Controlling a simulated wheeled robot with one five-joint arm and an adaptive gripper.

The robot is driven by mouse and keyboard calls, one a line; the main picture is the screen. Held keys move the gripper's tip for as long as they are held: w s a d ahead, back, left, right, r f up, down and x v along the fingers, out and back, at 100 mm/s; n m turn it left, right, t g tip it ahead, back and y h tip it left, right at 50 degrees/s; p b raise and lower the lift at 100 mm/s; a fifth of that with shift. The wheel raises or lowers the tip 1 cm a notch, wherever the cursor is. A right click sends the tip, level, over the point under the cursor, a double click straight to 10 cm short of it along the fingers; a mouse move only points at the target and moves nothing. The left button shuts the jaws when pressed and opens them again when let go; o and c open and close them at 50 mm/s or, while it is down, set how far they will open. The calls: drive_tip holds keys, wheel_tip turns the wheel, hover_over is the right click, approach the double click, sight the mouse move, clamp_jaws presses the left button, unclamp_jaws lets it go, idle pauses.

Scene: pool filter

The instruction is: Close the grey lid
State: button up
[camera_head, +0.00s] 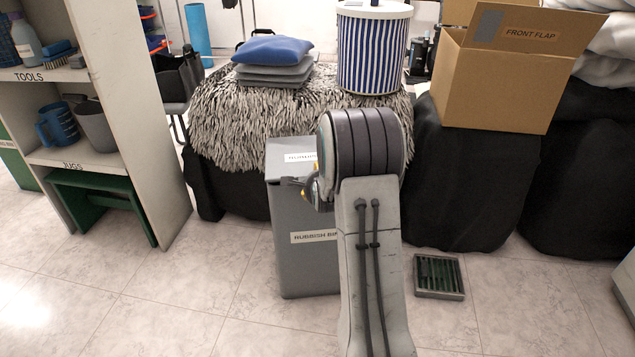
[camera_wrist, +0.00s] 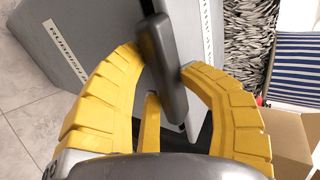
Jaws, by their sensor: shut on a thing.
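The grey rubbish bin (camera_head: 302,240) stands on the floor in front of the fur-covered table. Its grey lid (camera_head: 284,148) lies over the top, flat or nearly so; I cannot tell whether a small gap is left. My arm covers the lid's right part. My gripper (camera_head: 310,186) is at the lid's front edge. In the wrist view, the yellow fingers of my gripper (camera_wrist: 160,70) are shut on the dark grey lid handle (camera_wrist: 160,45). The labelled bin front (camera_wrist: 75,60) is left of the handle, and the lid (camera_wrist: 185,25) is right of it.
A shelf unit (camera_head: 170,180) with jugs stands at the left. Behind the bin, the table bears cushions (camera_head: 275,50) and a striped drum (camera_head: 373,50). A cardboard box (camera_head: 490,90) is at the right. A small grate (camera_head: 439,276) lies on the floor right of my arm.

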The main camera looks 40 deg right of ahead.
drive_tip(key=shift+f+b, duration=0.3)
drive_tip(key=shift+f, duration=0.45)
drive_tip(key=shift+r, duration=0.1)
drive_tip(key=o, duration=1.2)
drive_tip(key=shift+d, duration=0.1)
drive_tip(key=shift+c, duration=0.2)
drive_tip(key=shift+r, duration=0.1)
drive_tip(key=v, duration=1.2)
drive_tip(key=shift+f, duration=0.3)
drive_tip(key=shift+s, duration=0.1)
